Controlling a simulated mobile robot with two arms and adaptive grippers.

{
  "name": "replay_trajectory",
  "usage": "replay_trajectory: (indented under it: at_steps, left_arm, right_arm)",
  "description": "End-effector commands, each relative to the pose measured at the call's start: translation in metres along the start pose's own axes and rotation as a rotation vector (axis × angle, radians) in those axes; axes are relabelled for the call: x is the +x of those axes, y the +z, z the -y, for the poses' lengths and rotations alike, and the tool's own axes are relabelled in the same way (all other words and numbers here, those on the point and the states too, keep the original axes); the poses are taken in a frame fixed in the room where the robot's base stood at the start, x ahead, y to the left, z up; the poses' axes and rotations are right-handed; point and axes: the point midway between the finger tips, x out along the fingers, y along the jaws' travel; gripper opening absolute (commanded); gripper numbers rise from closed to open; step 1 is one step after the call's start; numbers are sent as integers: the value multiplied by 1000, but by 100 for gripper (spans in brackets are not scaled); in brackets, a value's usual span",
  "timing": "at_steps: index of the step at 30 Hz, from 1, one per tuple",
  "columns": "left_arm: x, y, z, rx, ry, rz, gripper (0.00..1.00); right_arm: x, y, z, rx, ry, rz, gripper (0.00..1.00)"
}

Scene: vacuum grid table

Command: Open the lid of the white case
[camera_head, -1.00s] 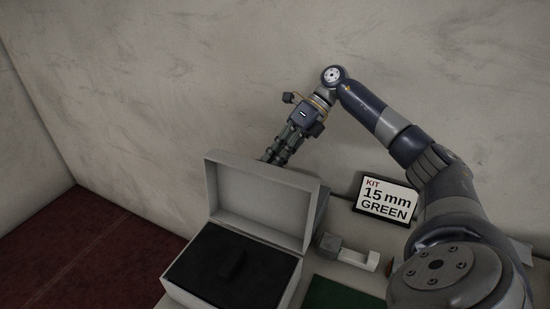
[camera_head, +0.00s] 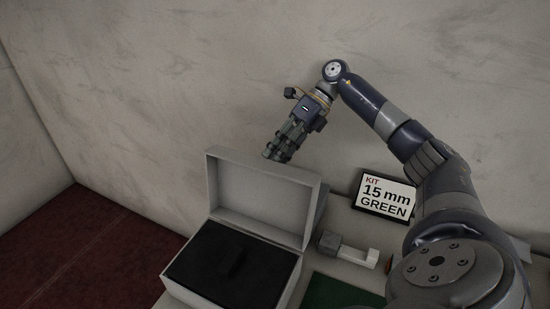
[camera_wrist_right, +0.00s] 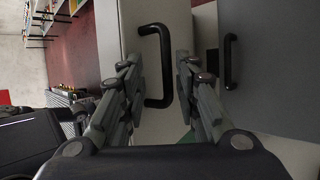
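The white case (camera_head: 311,205) stands open in the head view, its lid (camera_head: 262,194) raised and leaning slightly back. A black handle (camera_wrist_right: 163,68) on a pale surface shows between and beyond the fingertips; I cannot tell any contact. My left gripper is out of view.
A sign reading "KIT 15 mm GREEN" (camera_head: 386,196) stands right of the case. A small grey and white fixture (camera_head: 348,251) and a green surface (camera_head: 334,291) lie near it. A second black handle (camera_wrist_right: 228,62) shows on a dark grey panel. A wall rises behind.

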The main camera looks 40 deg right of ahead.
Motion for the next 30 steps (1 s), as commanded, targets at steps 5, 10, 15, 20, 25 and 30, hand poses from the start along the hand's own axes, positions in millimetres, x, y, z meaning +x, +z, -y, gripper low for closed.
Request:
replay_trajectory:
  at_steps: [5, 10, 15, 20, 25, 30]
  left_arm:
    - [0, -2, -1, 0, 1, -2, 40]
    - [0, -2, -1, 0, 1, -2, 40]
    - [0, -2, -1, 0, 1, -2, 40]
    - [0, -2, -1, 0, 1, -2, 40]
    - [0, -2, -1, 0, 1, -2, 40]
    - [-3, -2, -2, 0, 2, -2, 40]
  right_arm:
    - [-31, 1, -1, 0, 0, 3, 30]
    - [-49, 1, 0, 0, 0, -1, 30]
    - [-56, 0, 0, 0, 1, -4, 30]
    - [-56, 0, 0, 0, 1, -4, 30]
    - [-55, 1, 0, -13, -3, -8, 5]
    - [-50, 5, 1, -163, -42, -49, 0]
